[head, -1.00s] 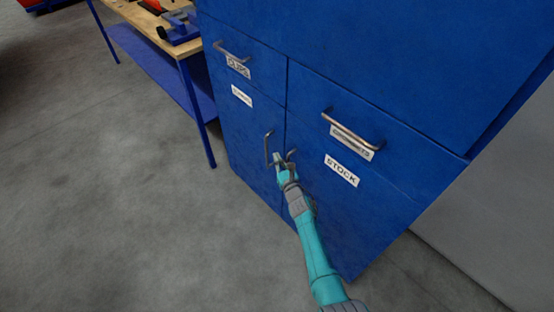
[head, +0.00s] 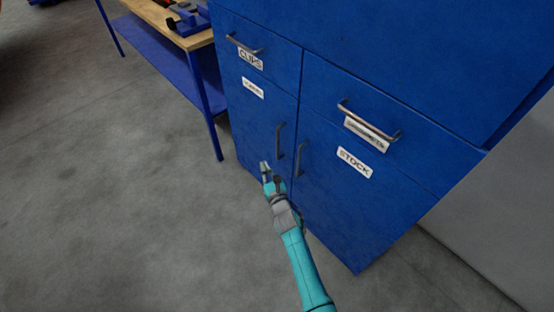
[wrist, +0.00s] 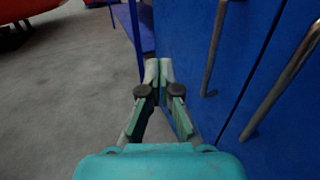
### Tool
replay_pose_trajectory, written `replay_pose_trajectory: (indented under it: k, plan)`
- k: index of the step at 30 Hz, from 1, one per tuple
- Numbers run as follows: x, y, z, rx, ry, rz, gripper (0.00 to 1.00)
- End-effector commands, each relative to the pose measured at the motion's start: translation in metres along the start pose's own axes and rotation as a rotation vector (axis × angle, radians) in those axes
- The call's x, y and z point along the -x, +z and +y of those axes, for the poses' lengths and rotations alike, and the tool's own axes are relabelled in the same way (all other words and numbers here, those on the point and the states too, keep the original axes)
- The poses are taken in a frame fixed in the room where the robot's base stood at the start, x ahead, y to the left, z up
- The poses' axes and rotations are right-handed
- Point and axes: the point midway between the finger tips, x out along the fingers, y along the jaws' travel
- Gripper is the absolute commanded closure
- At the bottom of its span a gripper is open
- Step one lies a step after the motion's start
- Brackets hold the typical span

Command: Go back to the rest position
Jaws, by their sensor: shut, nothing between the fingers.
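My gripper (head: 264,166) is at the end of my teal arm, left of the two door handles and apart from them in the head view. In the wrist view my gripper (wrist: 158,72) has its fingertips together with nothing between them. The blue cabinet (head: 235,135) stands close in front, with its doors and drawers shut. The left door handle (head: 279,141) and the right door handle (head: 300,159) are vertical metal bars. In the wrist view the left door handle (wrist: 214,50) and right door handle (wrist: 285,80) are to the right of the fingers.
Drawer handles (head: 368,122) and (head: 243,45) stick out above the doors. A workbench (head: 205,40) with a wooden top and blue legs stands left of the cabinet, with tools on it. The grey floor (head: 110,210) to the left is clear.

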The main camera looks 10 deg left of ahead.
Motion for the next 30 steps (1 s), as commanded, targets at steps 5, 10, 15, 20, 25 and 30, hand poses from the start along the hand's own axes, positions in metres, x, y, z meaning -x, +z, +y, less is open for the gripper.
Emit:
replay_pose_trajectory:
  k: [5, 10, 15, 20, 25, 30]
  plan:
    - [0.006, 0.0, 0.014, 0.001, 0.001, 0.0, 1.0]
    - [0.007, 0.0, 0.018, 0.001, 0.0, 0.001, 1.0]
    - [0.017, -0.006, 0.015, -0.03, -0.006, 0.006, 1.0]
    - [0.062, -0.025, -0.001, -0.206, -0.042, 0.02, 1.0]
    - [0.137, -0.045, -0.022, -0.507, -0.102, 0.024, 1.0]
    - [0.212, -0.054, -0.036, -0.811, -0.167, 0.012, 1.0]
